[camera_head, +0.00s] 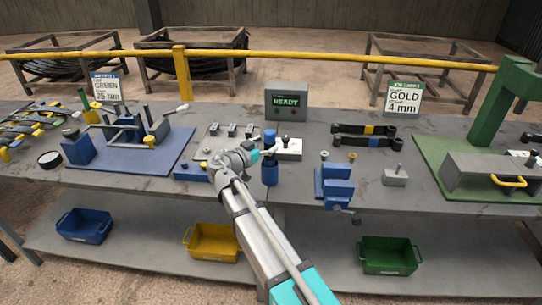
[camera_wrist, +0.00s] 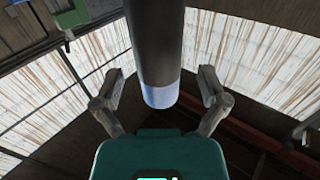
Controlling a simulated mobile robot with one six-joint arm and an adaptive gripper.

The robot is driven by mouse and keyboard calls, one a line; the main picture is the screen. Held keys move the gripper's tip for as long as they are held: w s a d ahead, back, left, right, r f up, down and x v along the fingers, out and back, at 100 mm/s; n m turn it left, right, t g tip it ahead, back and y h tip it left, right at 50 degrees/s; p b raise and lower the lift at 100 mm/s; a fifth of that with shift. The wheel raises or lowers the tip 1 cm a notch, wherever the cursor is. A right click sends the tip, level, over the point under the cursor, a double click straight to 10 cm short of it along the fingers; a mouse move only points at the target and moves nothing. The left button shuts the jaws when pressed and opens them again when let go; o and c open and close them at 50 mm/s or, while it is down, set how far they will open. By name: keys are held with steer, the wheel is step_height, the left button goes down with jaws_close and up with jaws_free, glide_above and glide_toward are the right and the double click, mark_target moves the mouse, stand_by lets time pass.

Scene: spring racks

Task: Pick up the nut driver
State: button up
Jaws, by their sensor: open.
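I cannot pick out the nut driver for certain in the head view. A blue upright piece (camera_head: 269,174) stands on the bench at the middle, with a blue cap (camera_head: 270,135) showing above it. My gripper (camera_head: 258,153) is close to these, partly covering the area between them. In the wrist view my gripper (camera_wrist: 161,76) is open, its two fingers spread on either side of a dark cylinder (camera_wrist: 156,45) with a pale bluish end. I cannot tell whether this cylinder is the nut driver. No finger visibly touches it.
The grey bench (camera_head: 225,194) carries a blue fixture mat (camera_head: 165,165) at left, a READY display (camera_head: 287,101) behind, blue blocks (camera_head: 337,187) to the right and a green press (camera_head: 490,112) at far right. Blue, yellow and green bins sit on the lower shelf.

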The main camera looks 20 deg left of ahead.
steer(key=shift+x, duration=0.75)
jaws_close()
